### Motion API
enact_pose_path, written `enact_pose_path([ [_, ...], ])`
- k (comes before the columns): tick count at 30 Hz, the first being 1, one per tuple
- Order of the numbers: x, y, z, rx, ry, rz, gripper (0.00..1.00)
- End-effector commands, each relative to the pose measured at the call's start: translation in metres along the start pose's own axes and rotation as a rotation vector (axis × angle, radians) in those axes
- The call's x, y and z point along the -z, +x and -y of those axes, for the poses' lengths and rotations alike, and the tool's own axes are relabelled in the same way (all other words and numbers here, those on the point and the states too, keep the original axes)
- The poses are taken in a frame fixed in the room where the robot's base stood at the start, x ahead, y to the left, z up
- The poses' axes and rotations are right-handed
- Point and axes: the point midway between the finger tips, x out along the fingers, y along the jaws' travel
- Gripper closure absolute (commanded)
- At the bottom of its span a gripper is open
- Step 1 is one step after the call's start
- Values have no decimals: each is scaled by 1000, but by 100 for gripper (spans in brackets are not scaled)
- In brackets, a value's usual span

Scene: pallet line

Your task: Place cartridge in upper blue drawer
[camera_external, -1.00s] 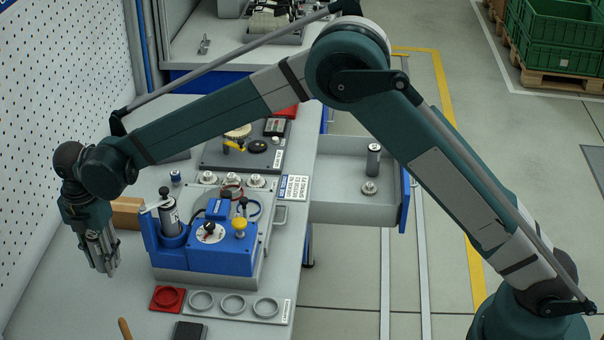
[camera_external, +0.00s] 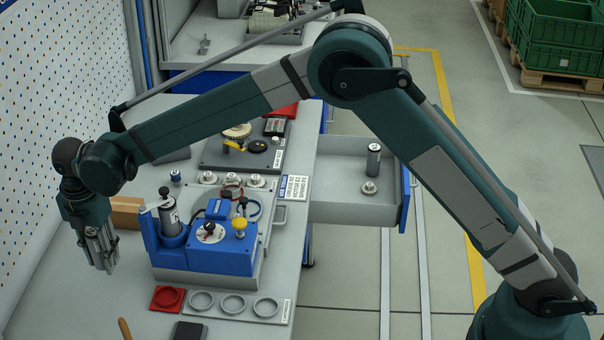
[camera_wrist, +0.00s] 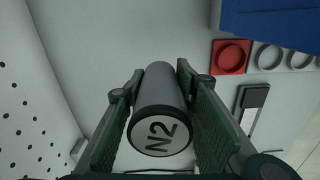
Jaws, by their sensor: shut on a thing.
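The grey cylindrical cartridge (camera_wrist: 160,104), with "N2" on its pale end face, is between the two green finger pads in the wrist view. My gripper (camera_external: 104,262) is shut on it and points down, left of the blue fixture, above the back-left part of the bench. In the external view the held cartridge is mostly hidden by the fingers. The open drawer with a blue front (camera_external: 405,200) juts out from the right side of the bench. Another dark grey cylinder (camera_external: 374,160) stands upright in it, with a small metal fitting (camera_external: 370,187) in front.
A blue fixture (camera_external: 222,262) holds an upright cylinder and knobs. A red ring holder (camera_external: 167,298) and several grey rings lie before it. A brown block (camera_external: 126,212) sits behind my gripper. A perforated wall (camera_external: 50,120) stands close on the left.

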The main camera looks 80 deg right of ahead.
Motion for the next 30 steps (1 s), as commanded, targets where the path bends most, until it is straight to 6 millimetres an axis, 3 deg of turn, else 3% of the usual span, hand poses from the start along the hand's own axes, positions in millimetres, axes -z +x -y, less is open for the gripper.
enact_pose_path([
  [8,0,-12,0,0,0,0,87],
  [16,0,-52,0,0,0,0,87],
  [23,-50,-51,12,0,64,0,87],
  [30,-117,-52,32,0,150,0,87],
])
